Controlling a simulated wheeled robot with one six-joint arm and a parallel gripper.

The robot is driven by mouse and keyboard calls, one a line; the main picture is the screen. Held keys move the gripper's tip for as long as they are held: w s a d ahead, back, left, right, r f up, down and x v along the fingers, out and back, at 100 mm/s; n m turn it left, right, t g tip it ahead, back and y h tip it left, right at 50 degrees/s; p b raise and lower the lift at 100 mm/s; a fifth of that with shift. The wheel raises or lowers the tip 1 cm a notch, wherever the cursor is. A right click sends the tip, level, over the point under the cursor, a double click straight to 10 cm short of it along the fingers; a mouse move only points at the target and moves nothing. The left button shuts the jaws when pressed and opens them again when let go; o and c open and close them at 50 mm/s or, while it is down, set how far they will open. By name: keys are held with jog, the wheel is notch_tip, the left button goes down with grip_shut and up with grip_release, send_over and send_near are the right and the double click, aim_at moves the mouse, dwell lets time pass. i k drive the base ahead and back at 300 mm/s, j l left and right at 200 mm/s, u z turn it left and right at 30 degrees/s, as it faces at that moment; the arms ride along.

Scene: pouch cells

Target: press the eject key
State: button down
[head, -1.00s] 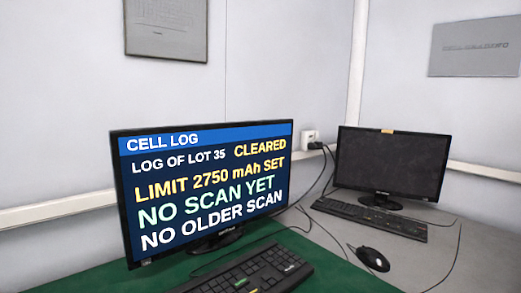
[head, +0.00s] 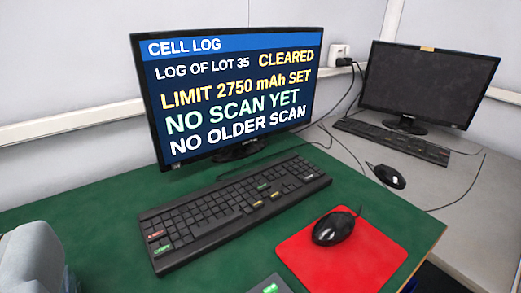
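A black keyboard (head: 235,210) lies on the green desk mat in front of the lit monitor. It has a few coloured keys: red, white and green ones at its left end (head: 156,242), and yellow and green ones toward the right. Their labels are too small to read, so I cannot tell which is the eject key. The lit monitor (head: 240,95) shows CELL LOG, with lot 35 cleared, a 2750 mAh limit set and no older scan. My gripper is not in view.
A black mouse (head: 334,228) sits on a red pad (head: 372,256). A grey device with a green patch (head: 262,287) is cut off at the bottom edge. A grey rounded object (head: 32,258) fills the lower left. A dark monitor (head: 425,85), second keyboard (head: 392,140) and mouse (head: 390,176) stand right.

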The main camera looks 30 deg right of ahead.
aim_at(151, 238)
jog(key=k+l+u, duration=0.15)
jog(key=k+l, duration=0.25)
jog(key=j+z, duration=0.2)
jog(key=j, duration=0.25)
jog(key=k+j+z, duration=0.1)
jog(key=j+z, duration=0.15)
jog(key=j, duration=0.2)
jog(key=k+l+u, duration=0.25)
jog(key=l, duration=0.3)
jog(key=k+l+u, duration=0.2)
jog(key=k+l, duration=0.25)
